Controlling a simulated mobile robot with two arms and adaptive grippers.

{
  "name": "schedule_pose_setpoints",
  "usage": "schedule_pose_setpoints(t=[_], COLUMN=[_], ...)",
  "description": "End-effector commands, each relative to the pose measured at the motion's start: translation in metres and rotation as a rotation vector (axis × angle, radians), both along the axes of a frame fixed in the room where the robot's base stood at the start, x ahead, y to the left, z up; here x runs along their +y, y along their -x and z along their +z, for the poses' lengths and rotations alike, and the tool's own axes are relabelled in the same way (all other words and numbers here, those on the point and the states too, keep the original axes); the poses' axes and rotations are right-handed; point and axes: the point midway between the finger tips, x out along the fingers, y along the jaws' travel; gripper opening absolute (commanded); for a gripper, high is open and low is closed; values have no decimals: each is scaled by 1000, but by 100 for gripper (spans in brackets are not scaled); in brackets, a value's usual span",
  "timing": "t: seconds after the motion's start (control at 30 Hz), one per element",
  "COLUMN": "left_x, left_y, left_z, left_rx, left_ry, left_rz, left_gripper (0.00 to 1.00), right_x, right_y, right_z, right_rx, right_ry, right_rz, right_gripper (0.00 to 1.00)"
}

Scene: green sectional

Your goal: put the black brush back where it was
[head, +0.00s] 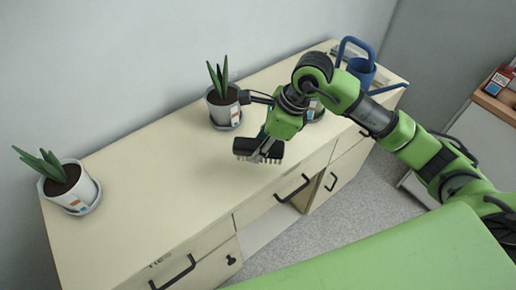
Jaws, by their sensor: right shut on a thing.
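The black brush (257,147) is held above the cream cabinet top (180,170), near its front edge, with its bristles pointing down. My right gripper (266,149) is shut on the brush. I cannot tell whether the bristles touch the surface. The right arm reaches in from the right and hides part of the cabinet top behind it. My left gripper is not in the head view.
A potted plant (222,108) stands just behind the brush, and another potted plant (70,187) stands at the left end. A blue watering can (362,70) is at the far right end. A partly hidden pot (316,110) is behind my arm. The left-middle top is clear.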

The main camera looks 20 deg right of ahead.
Motion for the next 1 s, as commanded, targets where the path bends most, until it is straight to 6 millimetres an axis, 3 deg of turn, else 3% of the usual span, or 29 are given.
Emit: schedule_pose_setpoints(t=[0.2, 0.43, 0.6, 0.97, 1.0], left_x=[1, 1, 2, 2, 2], left_y=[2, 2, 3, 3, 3], left_z=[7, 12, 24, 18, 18], left_rx=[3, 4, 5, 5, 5], left_ry=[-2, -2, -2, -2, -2], left_rz=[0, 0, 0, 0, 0], left_gripper=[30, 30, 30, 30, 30], right_x=[-4, -7, -7, -7, -7], right_y=[-23, -30, -29, -31, -31], right_z=[-26, -39, -62, -70, -70], right_rx=[-1, 2, 2, -3, -3], right_ry=[-3, -2, -2, -1, -1], right_rz=[0, 0, 0, 1, 1], right_gripper=[11, 11, 11, 11, 33])
